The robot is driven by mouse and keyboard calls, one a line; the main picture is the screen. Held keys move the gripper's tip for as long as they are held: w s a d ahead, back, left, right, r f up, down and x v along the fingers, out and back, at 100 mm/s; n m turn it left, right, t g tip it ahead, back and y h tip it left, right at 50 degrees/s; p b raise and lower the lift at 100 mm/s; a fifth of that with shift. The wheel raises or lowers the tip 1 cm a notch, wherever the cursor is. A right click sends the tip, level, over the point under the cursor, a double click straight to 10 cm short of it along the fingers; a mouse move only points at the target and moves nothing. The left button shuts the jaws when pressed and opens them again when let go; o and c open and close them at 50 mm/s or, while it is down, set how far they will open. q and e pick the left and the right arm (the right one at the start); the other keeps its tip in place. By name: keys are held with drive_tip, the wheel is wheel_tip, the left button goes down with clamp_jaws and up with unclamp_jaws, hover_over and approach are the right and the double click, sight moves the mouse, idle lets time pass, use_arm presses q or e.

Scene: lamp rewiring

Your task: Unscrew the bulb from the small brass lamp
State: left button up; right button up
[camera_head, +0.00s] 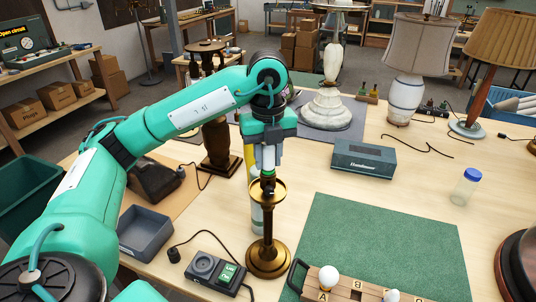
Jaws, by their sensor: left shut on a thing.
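The small brass lamp (268,258) stands upright on the table, with a round base, a thin stem and a shallow brass dish near its top. My left gripper (268,160) points straight down over the lamp's dark socket. It is shut on the bulb at the lamp's top, which the fingers mostly hide. I cannot tell whether the bulb is still threaded in the socket. My right gripper is not in view.
A wooden rack (350,289) marked A and B holds a white round bulb (329,276) at front. A tester box (217,276) and a grey bin (145,233) stand left of the lamp. The green mat (385,245) is mostly clear. A grey-blue box (363,159) stands behind it.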

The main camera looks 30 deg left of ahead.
use_arm(q)
drive_tip(key=n+p, duration=0.1)
drive_tip(key=n, duration=0.4)
drive_tip(key=shift+n, duration=0.4)
drive_tip(key=n+p, duration=0.1)
drive_tip(key=n, duration=0.2)
drive_tip(key=shift+r+n, duration=0.15)
drive_tip(key=shift+n, duration=0.25)
drive_tip(key=shift+r+p, duration=1.85)
drive_tip(key=shift+r, duration=0.65)
